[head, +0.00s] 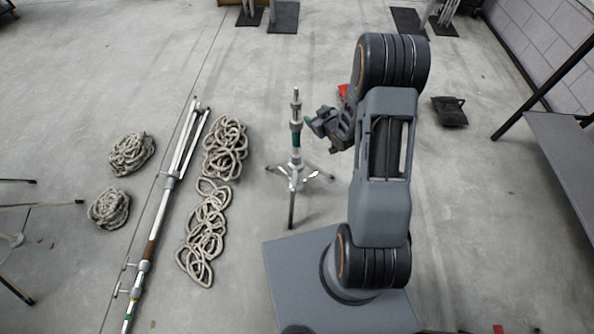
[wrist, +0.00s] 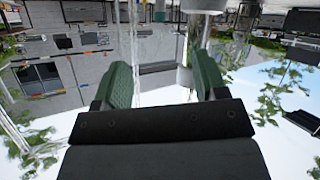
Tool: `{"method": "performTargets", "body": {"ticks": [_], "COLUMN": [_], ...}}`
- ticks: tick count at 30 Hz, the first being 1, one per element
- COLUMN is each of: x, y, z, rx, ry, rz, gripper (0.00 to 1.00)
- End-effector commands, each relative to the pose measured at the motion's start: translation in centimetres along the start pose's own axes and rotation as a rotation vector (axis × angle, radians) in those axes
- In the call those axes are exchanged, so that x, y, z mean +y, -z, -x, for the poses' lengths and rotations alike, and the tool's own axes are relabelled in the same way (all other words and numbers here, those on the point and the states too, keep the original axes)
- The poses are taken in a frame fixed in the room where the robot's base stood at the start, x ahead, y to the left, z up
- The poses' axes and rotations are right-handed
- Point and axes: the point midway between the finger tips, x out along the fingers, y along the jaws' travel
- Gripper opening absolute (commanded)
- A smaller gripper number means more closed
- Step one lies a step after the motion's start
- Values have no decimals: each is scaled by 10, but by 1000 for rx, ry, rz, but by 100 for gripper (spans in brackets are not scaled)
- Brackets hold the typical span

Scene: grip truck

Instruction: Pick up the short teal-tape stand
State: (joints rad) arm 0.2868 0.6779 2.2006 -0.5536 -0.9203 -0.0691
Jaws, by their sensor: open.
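The short teal-tape stand (head: 296,141) is upright on the concrete floor in the head view, with a silver post, a teal-green band and spread legs. My gripper (head: 317,122) is just right of its upper post, with its fingers toward it; a small gap seems to show. In the wrist view my gripper (wrist: 167,84) is open, its two green pads wide apart. A pale metal post shows beyond them, nearer the right pad; I cannot tell if it is this stand.
Coiled ropes (head: 225,147) lie left of the stand. A long silver folded stand (head: 167,185) lies farther left. A black flat object (head: 449,111) and a grey table (head: 565,150) are at right. Floor around the stand's legs is mostly clear.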

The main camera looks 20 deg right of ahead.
Motion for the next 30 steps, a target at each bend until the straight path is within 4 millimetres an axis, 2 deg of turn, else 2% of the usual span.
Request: {"method": "performTargets", "body": {"ticks": [1, 3, 7, 12, 17, 30], "x": [-12, -23, -41, -57, -63, -70], "y": [-44, -73, -117, -150, -157, -128], "z": [-16, -24, -29, -26, -30, -90], "rx": [48, 133, 264, 380, 432, 440], "ry": [27, 59, 101, 126, 134, 135], "rz": [-18, -40, -91, -148, -170, -175], "gripper": [66, 66, 66, 66, 66, 66]}}
